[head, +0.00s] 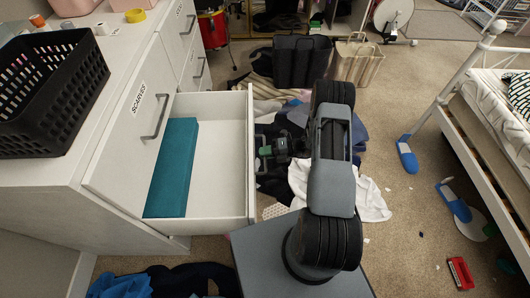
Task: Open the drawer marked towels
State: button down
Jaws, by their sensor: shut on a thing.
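A white drawer (222,150) of the dresser stands pulled well out to the right, with a folded teal cloth (175,168) inside. Its front faces away from me, so any label on it is hidden. My gripper (265,151) is at the outer side of that front, shut on its handle, which is mostly hidden. Above the open drawer is a closed drawer marked scarves (138,98), with a grey handle (156,117). Farther back are more closed drawers (192,65); the small label there is too small to read. I see no label reading towels.
Clothes, including a white cloth (372,197), cover the floor around my arm. Carpet between is mostly clear.

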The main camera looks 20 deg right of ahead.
jog(key=c, duration=1.2)
grip_release()
jog(key=shift+d, duration=0.1)
jog(key=p+v, duration=0.2)
jog(key=v, duration=1.1)
jog(key=shift+d, duration=0.3)
jog(key=shift+s+r+p, duration=0.1)
jog(key=shift+s+p, duration=0.05)
jog(key=shift+p, duration=0.15)
jog(key=s+a+r+n+g+h+p, duration=0.1)
jog(key=a+r+n+g+h+p, duration=0.15)
jog(key=r+n+p, duration=0.6)
jog(key=a+r+n+g+h+p, duration=0.1)
jog(key=a+r+n+h, duration=0.2)
jog(key=r, duration=1)
jog(key=s+a+r+n+g+h+p, duration=0.1)
jog(key=a+r+n+g+h+p, duration=0.15)
jog(key=r+n+p, duration=0.5)
jog(key=s+a+r+n+t+h+p, duration=0.2)
jog(key=r+n, duration=0.4)
jog(key=r, duration=0.3)
jog(key=s+a+r+n+t+h+p, duration=0.1)
jog(key=s+r+n+p, duration=0.4)
jog(key=r, duration=0.5)
jog(key=s+a+r+n+t+h+p, duration=0.2)
jog(key=s+r+n+h+p, duration=0.1)
jog(key=r+n, duration=0.6)
jog(key=shift+s+a+r+t+h, duration=0.3)
jog(key=shift+s+h, duration=0.05)
jog(key=shift+h, duration=0.25)
